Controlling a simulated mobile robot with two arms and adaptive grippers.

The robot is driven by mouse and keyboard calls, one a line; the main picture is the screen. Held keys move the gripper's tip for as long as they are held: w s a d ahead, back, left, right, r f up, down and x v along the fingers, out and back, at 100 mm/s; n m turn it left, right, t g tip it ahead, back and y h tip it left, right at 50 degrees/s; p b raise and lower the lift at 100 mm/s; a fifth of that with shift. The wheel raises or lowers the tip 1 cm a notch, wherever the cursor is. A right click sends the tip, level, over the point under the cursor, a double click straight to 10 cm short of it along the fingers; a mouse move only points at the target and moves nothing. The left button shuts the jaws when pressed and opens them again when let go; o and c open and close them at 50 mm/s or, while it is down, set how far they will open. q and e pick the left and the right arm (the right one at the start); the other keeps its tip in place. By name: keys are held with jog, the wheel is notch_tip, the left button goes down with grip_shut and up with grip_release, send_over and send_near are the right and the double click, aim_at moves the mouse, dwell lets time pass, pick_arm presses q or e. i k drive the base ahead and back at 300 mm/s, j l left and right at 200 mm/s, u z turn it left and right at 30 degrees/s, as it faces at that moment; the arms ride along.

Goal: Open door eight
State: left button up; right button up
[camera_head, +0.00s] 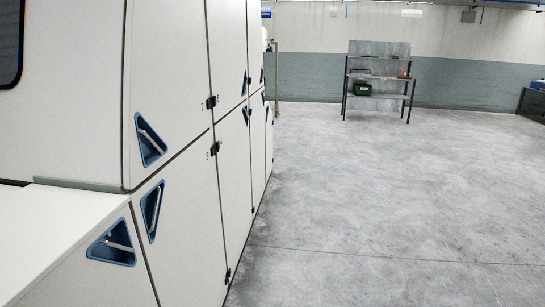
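A long white machine (170,60) fills the left side, with upper and lower rows of shut door panels. Blue triangular recessed handles sit on the upper near door (150,140), the lower near door (152,211) and the low front panel (113,244). Further doors (228,50) with smaller blue handles run back along the machine. Small dark marks stand beside the black hinges (211,102), but they are too small to read surely. I cannot tell which door is number eight. Neither of my grippers is in view.
The grey concrete floor (390,200) to the right of the machine is wide and clear. A metal shelf rack (378,95) with a dark green box (362,89) stands by the far wall. A dark table (533,103) is at the far right edge.

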aim_at(226, 22)
jog(key=i+l+z, duration=0.15)
jog(key=i, duration=0.7)
jog(key=i+l+z, duration=0.15)
jog(key=i, duration=0.75)
jog(key=i+u, duration=0.1)
jog(key=i, duration=0.75)
jog(key=i+l, duration=0.1)
jog(key=i, duration=0.75)
jog(key=u, duration=0.05)
